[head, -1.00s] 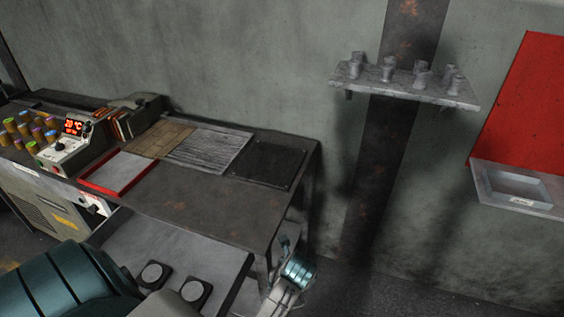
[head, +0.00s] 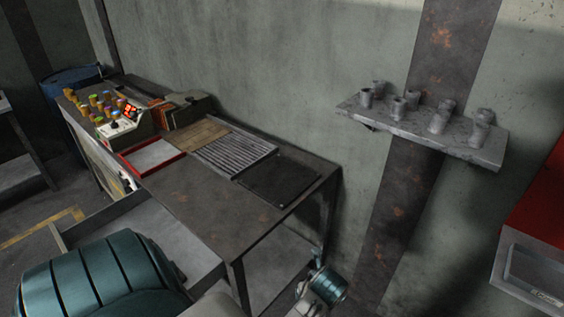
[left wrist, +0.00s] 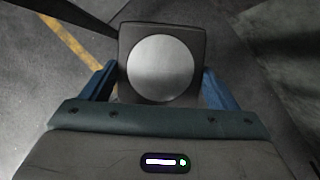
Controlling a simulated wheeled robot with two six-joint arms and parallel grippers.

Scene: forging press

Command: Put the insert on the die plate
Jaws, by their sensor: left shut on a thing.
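In the left wrist view, the insert (left wrist: 163,68) is a dark square block with a round, pale metal face. My left gripper (left wrist: 160,88) is shut on it, with a blue finger at each side. Floor with a yellow line shows beyond the block. Neither gripper can be made out in the head view, where my teal arm parts fill the lower edge. A dark flat plate (head: 278,180) lies on the right end of the bench top; I cannot tell whether it is the die plate.
The steel bench (head: 205,205) also bears a ribbed metal plate (head: 235,152), a red-rimmed tray (head: 152,158) and a control box (head: 124,123). An open drawer (head: 160,232) juts from its front. A wall shelf (head: 415,128) holds several small metal pieces. The bench's front strip is clear.

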